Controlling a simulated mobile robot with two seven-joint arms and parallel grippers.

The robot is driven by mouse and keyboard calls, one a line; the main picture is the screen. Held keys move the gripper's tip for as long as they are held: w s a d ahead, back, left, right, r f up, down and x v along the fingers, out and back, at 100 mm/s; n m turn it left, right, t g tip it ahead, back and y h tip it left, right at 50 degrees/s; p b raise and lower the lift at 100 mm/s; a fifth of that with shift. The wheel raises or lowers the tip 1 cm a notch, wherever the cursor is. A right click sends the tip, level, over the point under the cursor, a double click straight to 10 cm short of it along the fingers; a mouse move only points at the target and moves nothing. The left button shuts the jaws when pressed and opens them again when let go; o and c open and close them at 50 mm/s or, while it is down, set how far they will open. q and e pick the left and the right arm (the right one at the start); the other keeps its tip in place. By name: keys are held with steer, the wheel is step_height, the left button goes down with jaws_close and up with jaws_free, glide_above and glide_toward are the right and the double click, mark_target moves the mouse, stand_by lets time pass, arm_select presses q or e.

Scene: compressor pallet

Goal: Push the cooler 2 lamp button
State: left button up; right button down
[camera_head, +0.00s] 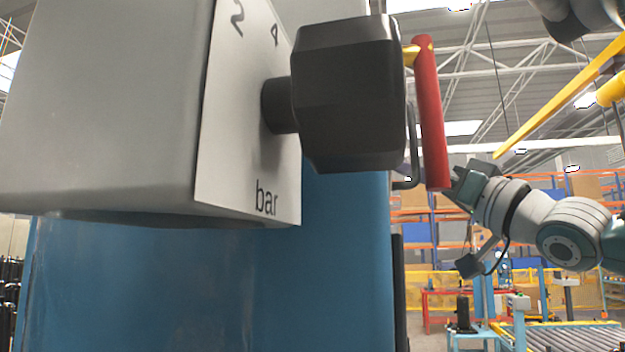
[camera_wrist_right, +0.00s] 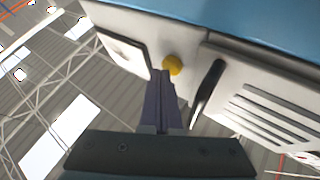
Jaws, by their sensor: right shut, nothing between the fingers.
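In the right wrist view a small round yellow button (camera_wrist_right: 173,65) sits on a pale cabinet panel (camera_wrist_right: 190,40). No label is readable, so I cannot tell for sure that it is the cooler 2 lamp button. My right gripper (camera_wrist_right: 162,75) is shut and empty, its tips at the lower left edge of the yellow button; I cannot tell whether they touch it. The yellow button cannot be made out there. My left gripper is not in view.
A large grey gauge box (camera_head: 100,110) marked "bar" with a dark knob (camera_head: 350,95) fills the head view's left. A red lever (camera_head: 430,115) hangs beside it. In the wrist view a black handle (camera_wrist_right: 207,92) and a vent grille (camera_wrist_right: 265,115) lie right of the fingers.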

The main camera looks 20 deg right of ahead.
steer(key=shift+s+d, duration=0.1)
steer(key=shift+d, duration=0.1)
steer(key=s+d, duration=0.3)
steer(key=d, duration=0.2)
stand_by(0.5)
steer(key=shift+s+d, duration=0.1)
